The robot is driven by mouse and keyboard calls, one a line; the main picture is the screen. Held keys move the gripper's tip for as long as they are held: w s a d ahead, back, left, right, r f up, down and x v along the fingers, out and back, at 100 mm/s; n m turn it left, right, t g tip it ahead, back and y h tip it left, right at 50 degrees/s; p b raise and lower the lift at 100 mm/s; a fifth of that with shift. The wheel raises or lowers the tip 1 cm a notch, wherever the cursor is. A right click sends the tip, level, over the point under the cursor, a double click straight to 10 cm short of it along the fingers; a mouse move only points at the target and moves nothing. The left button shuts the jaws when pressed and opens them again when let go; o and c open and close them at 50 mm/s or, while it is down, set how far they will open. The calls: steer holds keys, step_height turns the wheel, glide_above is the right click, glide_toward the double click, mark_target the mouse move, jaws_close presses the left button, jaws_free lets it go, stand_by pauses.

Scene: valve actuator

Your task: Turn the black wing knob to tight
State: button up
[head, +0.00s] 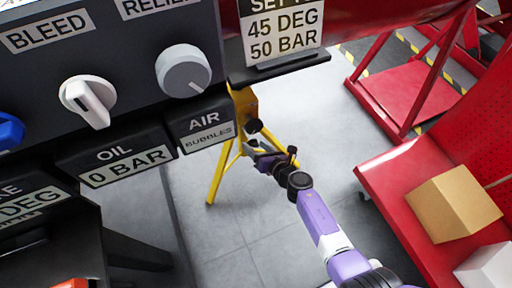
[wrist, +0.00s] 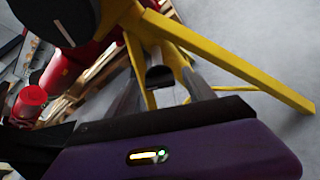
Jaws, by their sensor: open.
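A black knob (head: 254,126) sits on the yellow stand (head: 244,102) in the head view; its wings cannot be made out. My gripper (head: 256,153) is just below it, at the end of my purple arm. In the wrist view the open gripper (wrist: 166,86) points at the yellow stand (wrist: 225,57), its grey fingers apart. A small dark rounded part (wrist: 160,75) shows between them; I cannot tell whether they touch it. A large dark disc (wrist: 52,42) with a pale line fills the upper left; I cannot tell whether it is the knob.
A dark panel with a white knob (head: 88,101), a grey dial (head: 184,71) and labels hangs at the upper left. A red bench (head: 405,183) carries a cardboard box (head: 455,203) at right. A red cylinder (wrist: 31,101) and wooden pallets show in the wrist view. Grey floor around the stand is open.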

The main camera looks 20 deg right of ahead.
steer(key=shift+c, duration=0.2)
jaws_close()
steer(key=shift+y, duration=0.3)
steer(key=m+b, duration=0.1)
steer(key=m+y+b, duration=0.1)
steer(key=m, duration=0.1)
steer(key=m+t+y+b, duration=0.1)
steer(key=shift+d+f, duration=0.25)
steer(key=shift+f, duration=0.05)
steer(key=shift+f+m+t+y+b, duration=0.1)
steer(key=shift+m+t+y+b, duration=0.3)
steer(key=shift+m+b, duration=0.7)
steer(key=shift+m+t+y+b, duration=0.4)
steer(key=shift+m+b, duration=0.35)
steer(key=shift+m, duration=0.65)
